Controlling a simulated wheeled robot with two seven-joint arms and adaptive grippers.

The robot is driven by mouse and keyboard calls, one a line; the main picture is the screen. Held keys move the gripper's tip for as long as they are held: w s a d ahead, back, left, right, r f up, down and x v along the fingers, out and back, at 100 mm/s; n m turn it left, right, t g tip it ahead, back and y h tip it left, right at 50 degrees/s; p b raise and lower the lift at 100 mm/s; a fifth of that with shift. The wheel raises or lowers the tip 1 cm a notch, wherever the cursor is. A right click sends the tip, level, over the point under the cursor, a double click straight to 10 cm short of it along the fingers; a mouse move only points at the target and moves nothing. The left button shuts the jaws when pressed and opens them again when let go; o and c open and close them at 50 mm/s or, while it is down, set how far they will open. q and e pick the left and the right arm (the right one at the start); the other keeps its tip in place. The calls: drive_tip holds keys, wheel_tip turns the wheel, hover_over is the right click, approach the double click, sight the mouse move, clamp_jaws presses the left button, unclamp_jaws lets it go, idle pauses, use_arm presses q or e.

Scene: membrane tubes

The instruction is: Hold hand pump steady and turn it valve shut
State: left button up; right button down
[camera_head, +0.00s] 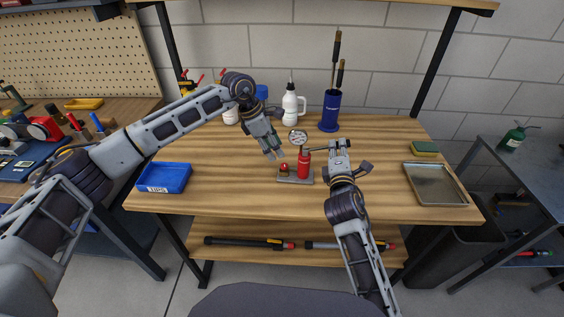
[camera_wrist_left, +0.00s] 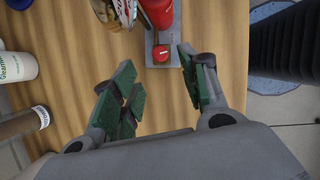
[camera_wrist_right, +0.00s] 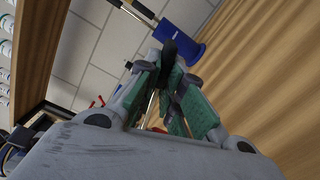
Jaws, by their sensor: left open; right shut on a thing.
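The hand pump (camera_head: 304,165) has a red cylinder on a grey base plate (camera_head: 296,180) on the wooden bench. Its small red valve knob (camera_head: 284,168) sits on the plate, left of the cylinder. In the left wrist view the knob (camera_wrist_left: 161,53) lies just beyond and between the fingertips. My left gripper (camera_head: 273,153) is open above and behind the knob, apart from it. My right gripper (camera_head: 339,147) is right of the cylinder, shut on the pump's handle; in the right wrist view a dark grip (camera_wrist_right: 168,62) shows between its fingers. The handle is partly hidden by the fingers.
A round gauge (camera_head: 298,137) stands behind the pump. White bottles and a blue cup with tools (camera_head: 329,111) stand at the back. A blue bin (camera_head: 164,177) is at left; a metal tray (camera_head: 435,184) and a sponge (camera_head: 425,149) are at right. The bench front is clear.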

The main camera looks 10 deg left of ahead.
sight(284, 165)
use_arm(q)
drive_tip(key=shift+x, duration=3.75)
drive_tip(key=shift+s, duration=0.1)
clamp_jaws()
use_arm(e)
drive_tip(key=shift+f, duration=0.1)
use_arm(q)
drive_tip(key=shift+m+g, duration=0.4)
drive_tip(key=shift+m, duration=1.2)
unclamp_jaws()
drive_tip(key=shift+g, duration=0.3)
